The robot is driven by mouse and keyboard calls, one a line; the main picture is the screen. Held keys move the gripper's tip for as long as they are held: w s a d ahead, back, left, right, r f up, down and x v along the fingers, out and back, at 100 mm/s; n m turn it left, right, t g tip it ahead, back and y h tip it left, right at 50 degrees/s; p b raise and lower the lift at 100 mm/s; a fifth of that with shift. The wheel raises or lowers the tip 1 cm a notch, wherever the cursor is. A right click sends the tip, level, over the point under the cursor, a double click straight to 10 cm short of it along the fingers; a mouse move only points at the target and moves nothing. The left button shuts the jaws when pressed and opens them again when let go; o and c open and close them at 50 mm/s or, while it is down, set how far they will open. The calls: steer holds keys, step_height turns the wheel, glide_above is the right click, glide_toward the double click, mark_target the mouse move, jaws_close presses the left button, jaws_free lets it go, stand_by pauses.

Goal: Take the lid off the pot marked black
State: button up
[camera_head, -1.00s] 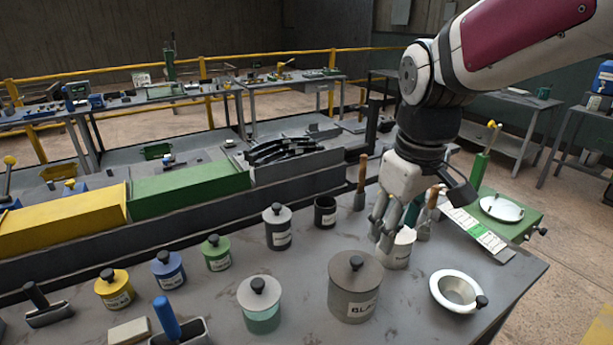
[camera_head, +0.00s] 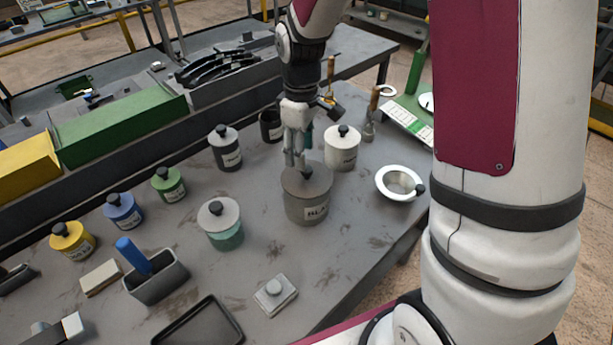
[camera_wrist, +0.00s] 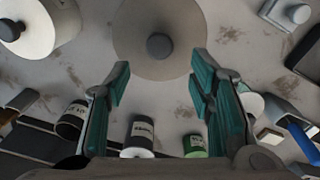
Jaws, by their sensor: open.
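The pot marked black (camera_head: 307,208) is a large grey-brown pot with a label reading "BLA…" and stands upright on the table. Its flat lid (camera_head: 318,183) with a dark round knob sits on it. In the wrist view the lid (camera_wrist: 180,20) shows at the top, with its knob (camera_wrist: 159,46) ahead of my fingertips and between their lines. My gripper (camera_head: 294,160) is open and empty, just above and behind the lid, close to the knob. The wrist view shows its two teal-padded fingers (camera_wrist: 158,88) apart.
A white lidded pot (camera_head: 342,150) stands close to the right of the pot, and a white bowl (camera_head: 398,184) farther right. A teal-bottomed pot (camera_head: 222,228) and a dark pot (camera_head: 227,150) stand left. The table (camera_head: 345,255) is clear in front.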

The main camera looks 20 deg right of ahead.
mark_target(307, 168)
steer(key=f, duration=0.3)
steer(key=s+f+p, duration=0.1)
steer(key=f, duration=0.1)
steer(key=shift+d+f, duration=0.15)
steer(key=shift+d, duration=0.25)
steer(key=shift+w+f, duration=0.1)
steer(key=shift+f, duration=0.3)
jaws_close()
